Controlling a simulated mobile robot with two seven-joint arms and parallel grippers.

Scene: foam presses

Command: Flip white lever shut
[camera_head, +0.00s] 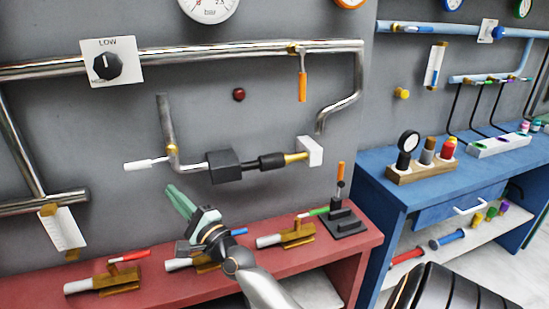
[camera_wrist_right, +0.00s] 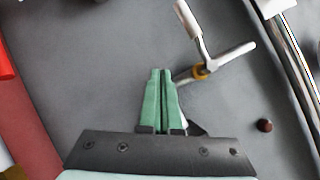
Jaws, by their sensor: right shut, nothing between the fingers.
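The white lever (camera_head: 145,163) sits on a brass valve (camera_head: 173,151) on the thin vertical pipe of the grey wall. It points left, roughly across that pipe. In the right wrist view the white lever (camera_wrist_right: 188,19) extends up from the brass valve (camera_wrist_right: 201,71). My right gripper (camera_head: 176,197) has green fingers, pressed together and empty. It is below and slightly right of the lever in the head view. In the wrist view my right gripper's fingertips (camera_wrist_right: 160,72) are left of the valve, apart from the lever. My left gripper is not in view.
An orange lever (camera_head: 302,86) hangs from the upper pipe. A black block (camera_head: 224,165) continues the pipe to the right. A red bench (camera_head: 335,250) below carries several valves with coloured levers. A blue bench (camera_head: 375,190) stands at the right.

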